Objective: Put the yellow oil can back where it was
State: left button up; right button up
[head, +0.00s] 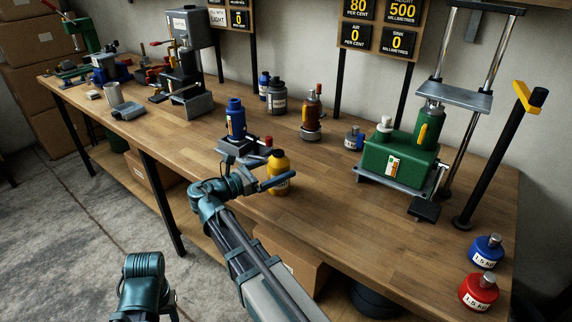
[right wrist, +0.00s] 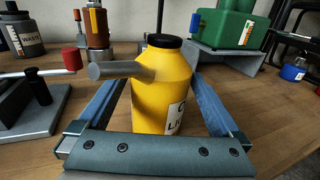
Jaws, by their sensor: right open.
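The yellow oil can (head: 279,163) stands upright on the wooden bench near its front edge. It has a black cap, a grey side spout and a white label. My right gripper (head: 268,181) reaches in from the front at the can. In the right wrist view the can (right wrist: 162,88) is between the two blue fingers of the open gripper (right wrist: 160,100), with a finger on each side. The gripper's crossbar hides the can's base. I cannot tell whether a finger touches it. My left gripper is not in view.
A blue bottle (head: 235,118) on a grey stand is just left of the can. A brown-red bottle (head: 311,108) is behind it. The green machine (head: 400,157) stands to the right.

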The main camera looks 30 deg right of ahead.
aim_at(268, 171)
jog(key=a, duration=0.8)
jog(key=shift+s+a, duration=0.25)
jog(key=shift+a, duration=0.05)
